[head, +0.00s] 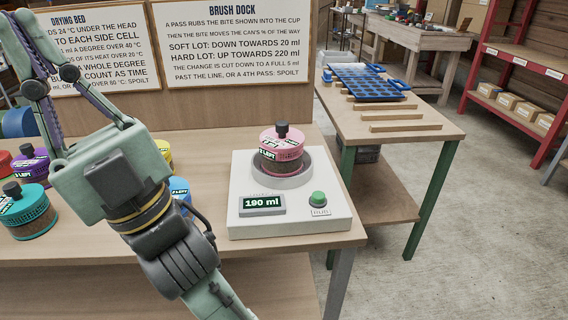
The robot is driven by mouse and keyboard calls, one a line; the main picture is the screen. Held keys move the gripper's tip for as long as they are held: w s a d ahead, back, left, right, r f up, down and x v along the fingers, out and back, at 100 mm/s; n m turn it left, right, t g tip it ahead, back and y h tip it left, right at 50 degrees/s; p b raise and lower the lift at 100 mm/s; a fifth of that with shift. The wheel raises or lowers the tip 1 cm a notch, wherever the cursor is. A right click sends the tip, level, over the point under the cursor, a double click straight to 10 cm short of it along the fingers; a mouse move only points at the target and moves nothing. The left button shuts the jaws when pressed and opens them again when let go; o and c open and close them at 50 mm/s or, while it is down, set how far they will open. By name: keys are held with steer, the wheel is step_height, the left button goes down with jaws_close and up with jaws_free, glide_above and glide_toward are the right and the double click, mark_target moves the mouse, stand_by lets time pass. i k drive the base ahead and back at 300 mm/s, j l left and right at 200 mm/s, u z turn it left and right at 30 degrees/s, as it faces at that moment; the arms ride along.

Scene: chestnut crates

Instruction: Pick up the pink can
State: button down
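The pink can (283,142) stands upright in the round grey cup of a white dock (243,219) on the wooden bench. It has a pink lid with a dark knob, a dark band with green lettering, and brown contents; its lower part is hidden in the cup. The dock's display (262,203) reads 190 ml, and a green button (318,198) is beside it. My gripper (38,75) is at the upper left, well left of the pink can and apart from it.
A teal can (27,212), a purple can (32,166) and partly hidden yellow and blue cans stand left on the bench. Printed boards (237,45) rise behind the dock. A side table (410,140) holds wooden strips and a blue tray (366,86). Bench around the dock's right is clear.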

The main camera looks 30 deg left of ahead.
mark_target(282, 148)
steer(key=u, duration=0.45)
steer(key=i+l+u, duration=0.1)
steer(key=u, duration=0.3)
steer(key=i+l+u, duration=0.1)
steer(key=l+u, duration=0.45)
steer(key=u, duration=0.25)
steer(key=l+u, duration=0.3)
steer(key=l, duration=0.3)
steer(key=l+u, duration=0.25)
steer(key=l, duration=0.85)
steer(key=k+l+u, duration=0.1)
steer(key=l, duration=0.35)
steer(key=k+l, duration=0.1)
steer(key=l, duration=0.9)
steer(key=k+l+u, duration=0.1)
steer(key=l, duration=0.35)
